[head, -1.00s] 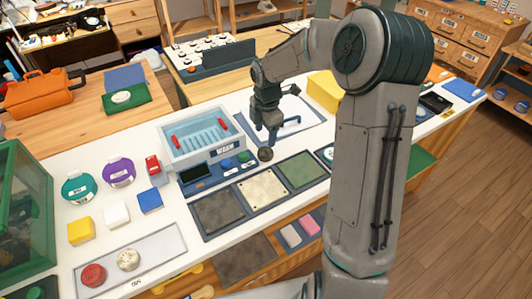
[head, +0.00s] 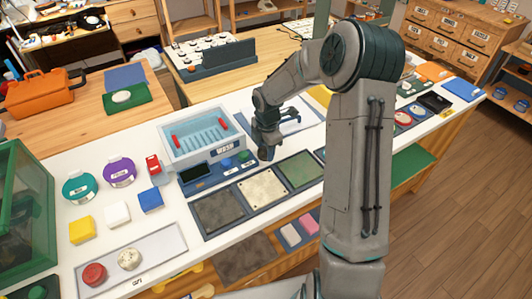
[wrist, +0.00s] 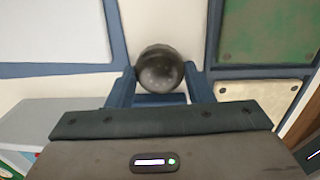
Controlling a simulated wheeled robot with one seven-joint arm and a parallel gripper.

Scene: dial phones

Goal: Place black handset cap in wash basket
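The black handset cap (wrist: 160,68) is round, dark and glossy. In the wrist view it sits between the two blue fingertips of my gripper (wrist: 161,80), with very little or no gap on either side. I cannot tell whether the fingers press on it. The wash basket (head: 205,153) is a pale blue open bin with red handles and a label. It stands just left of my gripper.
Grey, cream and green panels (head: 299,169) lie along the counter's front. Teal and purple rolls (head: 118,171) and small blocks stand to the left.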

